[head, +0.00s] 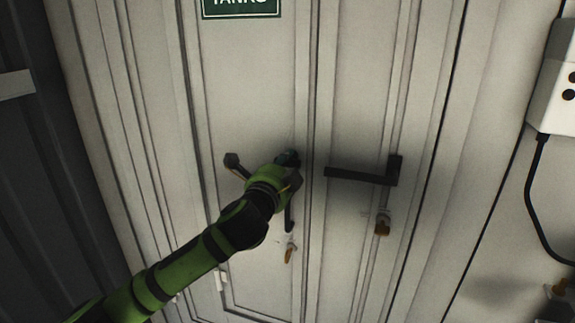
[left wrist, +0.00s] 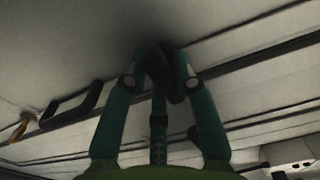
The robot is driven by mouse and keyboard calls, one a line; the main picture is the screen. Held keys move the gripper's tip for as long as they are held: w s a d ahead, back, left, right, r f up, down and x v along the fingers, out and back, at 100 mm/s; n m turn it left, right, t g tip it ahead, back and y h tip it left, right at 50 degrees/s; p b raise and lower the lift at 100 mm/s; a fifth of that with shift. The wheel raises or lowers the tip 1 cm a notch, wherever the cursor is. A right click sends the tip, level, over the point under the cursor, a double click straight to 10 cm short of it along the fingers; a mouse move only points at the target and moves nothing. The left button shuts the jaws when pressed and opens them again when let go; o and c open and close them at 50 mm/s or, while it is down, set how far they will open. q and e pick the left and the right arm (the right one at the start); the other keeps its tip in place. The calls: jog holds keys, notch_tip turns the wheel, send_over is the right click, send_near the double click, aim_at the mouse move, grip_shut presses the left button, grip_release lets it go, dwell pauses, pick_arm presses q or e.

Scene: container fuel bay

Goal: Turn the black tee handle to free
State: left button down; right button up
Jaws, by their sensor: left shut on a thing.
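My left gripper (head: 289,158) is at the pale door, left of its centre seam. A dark bar with a thick end, the black tee handle (head: 234,161) as far as I can tell, shows to the left of the gripper. The gripper and wrist hide much of it. In the left wrist view, the teal fingers (left wrist: 165,75) are closed in on a dark piece between their tips, close to the door surface. How the handle's far end sits is hidden. My right gripper is in neither view.
Another orange-tipped fitting (head: 289,250) hangs under my wrist. A green sign (head: 240,8) is above. A white box (head: 555,85) with a black cable is at the right.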

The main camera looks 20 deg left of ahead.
pick_arm(q)
jog(key=n, duration=0.4)
jog(key=shift+d, duration=0.1)
jog(key=n, duration=0.4)
jog(key=shift+d, duration=0.1)
jog(key=n, duration=0.5)
jog(key=shift+r, duration=0.15)
jog(key=n+p, duration=0.1)
jog(key=n, duration=0.3)
jog(key=shift+r+n+p, duration=0.1)
jog(key=shift+n+p, duration=0.2)
jog(key=c, duration=1)
grip_release()
